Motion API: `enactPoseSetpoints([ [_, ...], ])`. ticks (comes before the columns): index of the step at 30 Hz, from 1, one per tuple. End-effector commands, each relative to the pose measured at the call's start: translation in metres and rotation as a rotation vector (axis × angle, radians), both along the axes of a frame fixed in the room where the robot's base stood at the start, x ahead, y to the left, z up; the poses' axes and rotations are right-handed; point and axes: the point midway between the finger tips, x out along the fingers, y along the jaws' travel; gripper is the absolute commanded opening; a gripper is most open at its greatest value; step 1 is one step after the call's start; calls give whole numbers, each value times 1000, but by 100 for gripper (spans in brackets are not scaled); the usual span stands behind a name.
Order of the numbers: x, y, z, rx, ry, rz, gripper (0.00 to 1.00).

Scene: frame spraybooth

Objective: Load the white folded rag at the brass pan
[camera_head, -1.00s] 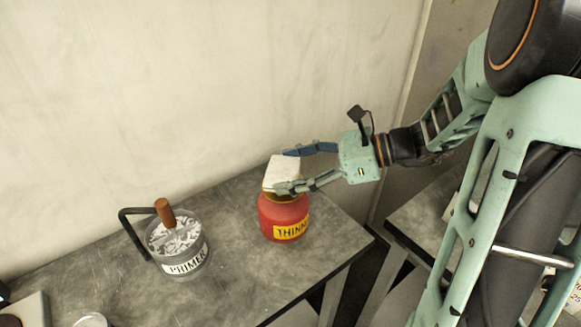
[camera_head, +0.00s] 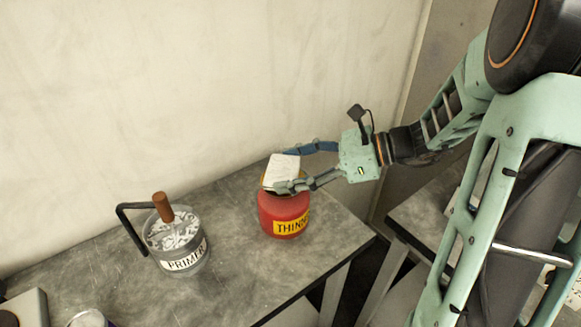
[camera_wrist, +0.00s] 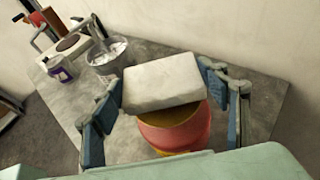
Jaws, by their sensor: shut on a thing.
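The white folded rag (camera_head: 284,168) is a pale block between the two fingers of my gripper (camera_head: 289,168). In the wrist view the rag (camera_wrist: 163,84) spans the gap between the blue finger pads of my gripper (camera_wrist: 165,95), which is shut on it. The rag is over the top of a red can labelled THINNER (camera_head: 284,214). The brass pan (camera_head: 264,181) shows as a narrow rim on top of the red can, and its brass interior (camera_wrist: 172,122) shows in the wrist view below the rag. I cannot tell whether the rag touches the pan.
A grey PRIMER can (camera_head: 178,247) with a handle and a brown wooden grip stands to the left on the grey bench (camera_head: 235,262). A pale box (camera_head: 24,308) and a round tin (camera_head: 88,319) are at the front left. The wall stands close behind.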

Motion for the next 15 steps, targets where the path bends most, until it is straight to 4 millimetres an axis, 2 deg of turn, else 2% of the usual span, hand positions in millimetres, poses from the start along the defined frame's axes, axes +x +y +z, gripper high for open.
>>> enactPoseSetpoints([
  [15,0,0,-7,0,1,0,52],
])
